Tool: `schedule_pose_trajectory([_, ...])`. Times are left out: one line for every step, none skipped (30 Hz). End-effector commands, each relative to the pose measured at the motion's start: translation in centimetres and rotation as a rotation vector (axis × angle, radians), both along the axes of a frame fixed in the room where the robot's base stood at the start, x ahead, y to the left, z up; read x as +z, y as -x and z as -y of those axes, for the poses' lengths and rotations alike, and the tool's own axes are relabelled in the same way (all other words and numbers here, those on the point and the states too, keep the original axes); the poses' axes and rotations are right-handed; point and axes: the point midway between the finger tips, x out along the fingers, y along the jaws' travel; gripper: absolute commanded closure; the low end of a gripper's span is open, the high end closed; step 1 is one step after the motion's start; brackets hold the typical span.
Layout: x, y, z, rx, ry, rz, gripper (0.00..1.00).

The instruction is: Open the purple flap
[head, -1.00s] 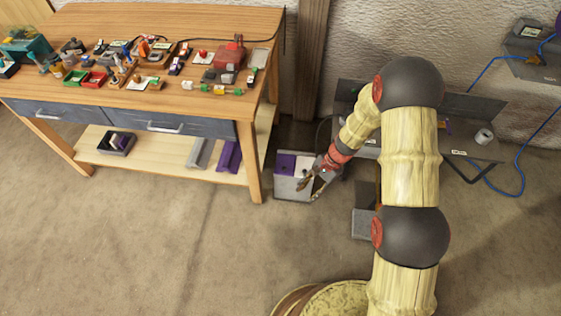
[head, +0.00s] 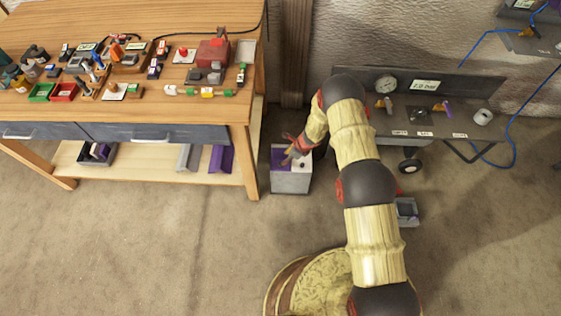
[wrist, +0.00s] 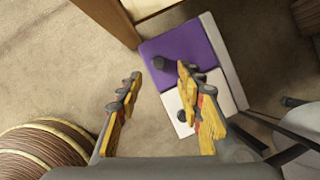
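The purple flap (wrist: 180,52) is one of two lids on top of a grey bin (head: 291,182) on the floor. It lies flat and shut, with a dark knob (wrist: 160,64) near its edge. Beside it is a white flap (wrist: 203,96) with its own dark knob. In the head view the purple flap (head: 279,154) is partly covered by my gripper (head: 293,153). In the wrist view my gripper (wrist: 160,85) is open and empty, its fingers wide apart over the bin. The knob of the purple flap shows between the fingertips, apart from both.
A wooden workbench (head: 150,106) with small parts stands left of the bin, one leg (head: 245,162) close to it. A grey cart (head: 425,120) with a gauge stands to the right. A small grey box (head: 407,212) lies on the floor. The front floor is clear.

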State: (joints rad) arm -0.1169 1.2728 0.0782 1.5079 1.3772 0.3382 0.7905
Motion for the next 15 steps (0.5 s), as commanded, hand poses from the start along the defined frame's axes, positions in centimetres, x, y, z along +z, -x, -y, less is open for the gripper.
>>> schedule_pose_trajectory([-0.8,0.1,-0.2,0.001,0.000,-0.003,0.63])
schedule_pose_trajectory([-1.2,0.1,-0.3,0.002,0.000,-0.004,0.63])
schedule_pose_trajectory([-1.8,0.1,-0.5,0.003,0.000,-0.005,0.63])
schedule_pose_trajectory([-2.2,0.0,-0.7,0.004,0.000,-0.004,0.63])
schedule_pose_trajectory([-2.7,0.0,-0.9,0.005,0.000,-0.004,0.63])
schedule_pose_trajectory([-3.3,-0.2,-1.2,0.005,0.000,-0.002,0.63])
schedule_pose_trajectory([-3.7,-0.3,-1.3,0.005,0.000,-0.002,0.63])
schedule_pose_trajectory([-4.2,-0.4,-1.5,0.006,0.000,-0.003,0.63])
schedule_pose_trajectory([-4.7,-0.4,-1.7,0.005,-0.001,-0.004,0.63])
schedule_pose_trajectory([-5.1,-0.5,-1.8,0.004,0.000,-0.003,0.63])
schedule_pose_trajectory([-5.4,-0.6,-2.0,0.005,0.000,-0.002,0.63])
schedule_pose_trajectory([-5.8,-0.7,-2.1,0.006,0.000,-0.003,0.63])
schedule_pose_trajectory([-6.1,-0.7,-2.2,0.006,0.000,-0.002,0.63])
schedule_pose_trajectory([-6.3,-0.8,-2.3,0.006,-0.001,-0.002,0.63])
schedule_pose_trajectory([-6.5,-0.9,-2.4,0.006,-0.001,-0.002,0.63])
